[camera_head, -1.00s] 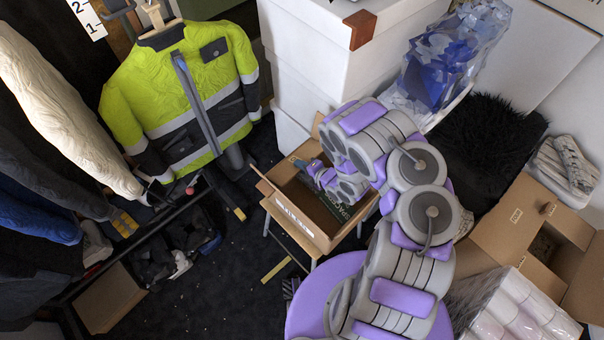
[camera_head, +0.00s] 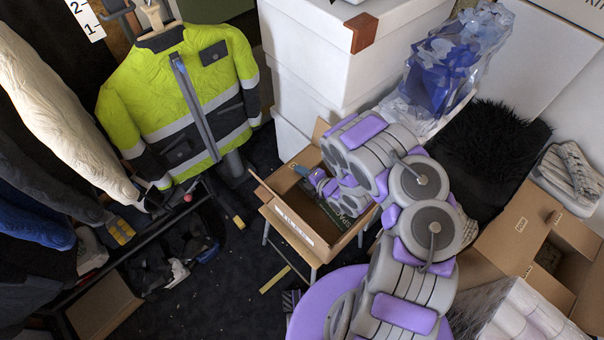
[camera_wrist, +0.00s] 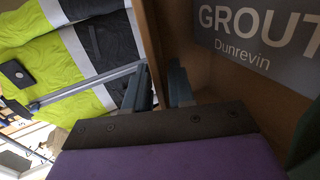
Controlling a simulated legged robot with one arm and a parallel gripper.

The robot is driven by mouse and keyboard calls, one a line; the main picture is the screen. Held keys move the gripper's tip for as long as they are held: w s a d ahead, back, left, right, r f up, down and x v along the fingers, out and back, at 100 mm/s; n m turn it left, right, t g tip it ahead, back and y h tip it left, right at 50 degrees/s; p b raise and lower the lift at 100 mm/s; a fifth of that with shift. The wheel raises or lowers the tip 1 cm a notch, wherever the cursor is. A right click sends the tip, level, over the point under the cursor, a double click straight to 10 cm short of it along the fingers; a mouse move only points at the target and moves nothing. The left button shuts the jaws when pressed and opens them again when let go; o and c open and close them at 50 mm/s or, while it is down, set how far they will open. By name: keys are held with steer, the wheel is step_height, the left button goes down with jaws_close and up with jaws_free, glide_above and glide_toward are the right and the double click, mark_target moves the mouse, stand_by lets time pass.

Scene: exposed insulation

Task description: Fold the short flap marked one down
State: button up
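An open cardboard box (camera_head: 310,243) stands on a small stool in the middle of the head view. One flap (camera_head: 268,189) stands up at its left corner and another (camera_head: 320,131) at its back; I cannot read a number one on either. My gripper (camera_head: 304,171) is at the box's back left edge. In the wrist view my gripper's two fingers (camera_wrist: 163,88) are apart, with a brown cardboard panel (camera_wrist: 149,40) passing between them. I cannot tell whether they touch it. My arm hides part of the box.
A dark packet reading GROUT (camera_wrist: 262,38) lies inside the box. A yellow work jacket (camera_head: 185,95) hangs behind left. White boxes (camera_head: 320,60) are stacked behind. Another open carton (camera_head: 520,230) and wrapped rolls (camera_head: 515,315) stand right.

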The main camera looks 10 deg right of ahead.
steer(key=shift+o, duration=0.7)
steer(key=shift+s, duration=0.1)
steer(key=p+v, duration=0.1)
steer(key=v, duration=1.1)
steer(key=shift+c, duration=0.2)
